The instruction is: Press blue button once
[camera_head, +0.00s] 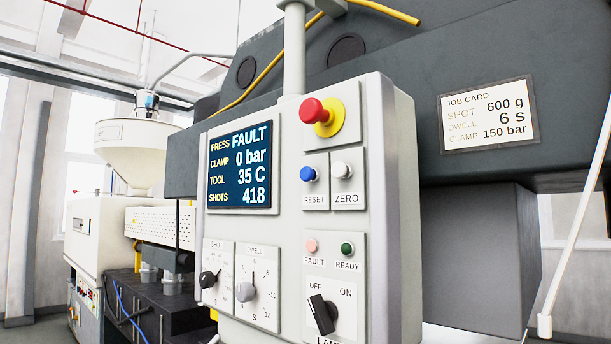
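The blue button (308,174) is a small round knob on a light plate labelled RESET, on the front of a pale grey control panel (384,200). It sits below a red mushroom button (313,110) with a yellow base and left of a white ZERO button (342,169). Nothing covers it. The screen (240,166) reads PRESS FAULT, CLAMP 0 bar, TOOL 35 C, SHOTS 418. Neither of my grippers shows in the head view.
Below are a pink FAULT lamp (311,245), a dark green READY lamp (346,249), a black OFF/ON switch (322,314), and SHOT (209,279) and DWELL (245,291) knobs. A job card (488,115) hangs at right. A pale slanted bar (577,225) crosses the right side.

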